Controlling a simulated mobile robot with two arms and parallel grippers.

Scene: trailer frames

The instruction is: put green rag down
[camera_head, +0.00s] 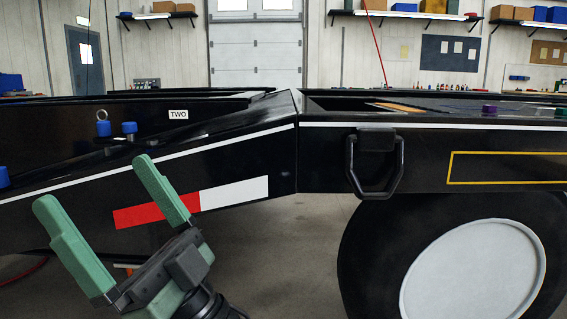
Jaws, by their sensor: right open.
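My right gripper (95,182) shows at the lower left, with two green fingers spread wide apart and nothing between them. I cannot make out a green rag for sure. A small dark green item (514,110) lies on the trailer's top at the far right, too small to tell what it is. My left gripper is not in view.
A black handle (376,192) juts from the trailer's side, with a wheel (475,275) below right. Blue-topped fittings (129,128) stand on the left beam. A small purple item (489,110) lies on top at the right. Wall shelves and a large door are far behind.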

